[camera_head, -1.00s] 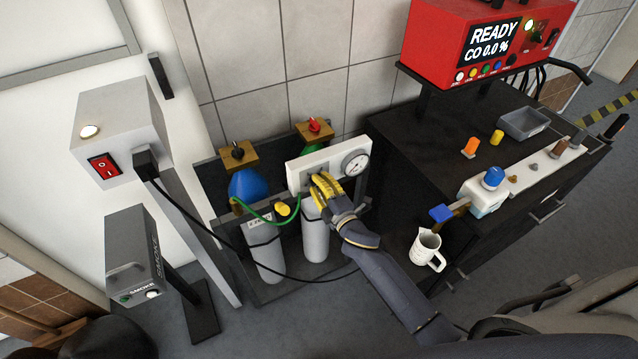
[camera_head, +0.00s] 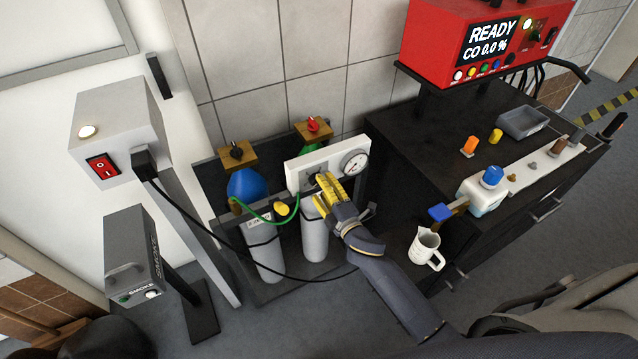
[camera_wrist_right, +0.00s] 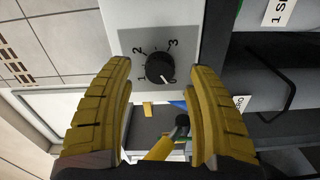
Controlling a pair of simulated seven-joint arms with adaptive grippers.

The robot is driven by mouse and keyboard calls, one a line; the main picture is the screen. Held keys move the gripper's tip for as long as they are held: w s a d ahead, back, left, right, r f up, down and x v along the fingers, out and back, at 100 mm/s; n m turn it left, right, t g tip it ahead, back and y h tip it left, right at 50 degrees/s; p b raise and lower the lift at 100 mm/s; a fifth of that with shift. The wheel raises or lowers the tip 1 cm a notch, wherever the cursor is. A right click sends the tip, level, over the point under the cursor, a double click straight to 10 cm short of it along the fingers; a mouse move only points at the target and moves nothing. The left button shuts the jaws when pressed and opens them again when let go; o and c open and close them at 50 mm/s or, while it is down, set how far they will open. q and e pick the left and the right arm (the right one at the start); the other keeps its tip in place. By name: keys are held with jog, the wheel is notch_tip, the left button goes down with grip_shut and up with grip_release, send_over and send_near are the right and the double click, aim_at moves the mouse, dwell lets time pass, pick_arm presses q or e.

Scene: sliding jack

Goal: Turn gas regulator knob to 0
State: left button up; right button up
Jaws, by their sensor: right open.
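The gas regulator is a white panel (camera_head: 297,176) with a round pressure gauge (camera_head: 354,163) at its right end. Its black knob (camera_wrist_right: 159,67) sits on a grey dial plate (camera_wrist_right: 130,42) in the right wrist view, with the figures 2 and 3 readable above it. The knob's white mark points to the lower right in that view. My right gripper (camera_head: 325,190) is open in front of the panel, and its yellow fingers (camera_wrist_right: 158,95) stand apart on either side below the knob, not visibly touching it. My left gripper is not in view.
Grey cylinders (camera_head: 315,235) stand below the panel, with a green hose (camera_head: 262,217) at left. A black cable (camera_head: 215,232) crosses in front. A dark bench (camera_head: 430,150) with a white jug (camera_head: 425,247) at its near edge is on the right.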

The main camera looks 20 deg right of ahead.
jog(key=s+d, duration=0.2)
jog(key=s, duration=0.7)
jog(key=shift+s, duration=0.15)
jog(key=s+d+f+m+g+h, duration=0.1)
jog(key=s+d+f+m+g, duration=0.2)
jog(key=f, duration=0.9)
jog(key=s+d+f+m+g+h, duration=0.1)
jog(key=s+f+m+g, duration=0.15)
jog(key=s+f, duration=0.7)
jog(key=s+d+f+m+g+h, duration=0.1)
jog(key=d+f+m+g, duration=0.2)
jog(key=f, duration=1.3)
jog(key=s+f+m+g, duration=0.2)
jog(key=s+f, duration=0.4)
jog(key=s, duration=0.5)
jog(key=s+a+f+m+g, duration=0.1)
jog(key=s+f+m+g, duration=0.1)
jog(key=s+f, duration=0.4)
jog(key=s+a+f+m+g, duration=0.1)
jog(key=s+f, duration=0.5)
jog(key=s, duration=1)
jog(key=m+g, duration=0.1)
jog(key=g, duration=0.1)
jog(key=shift+f+g, duration=0.35)
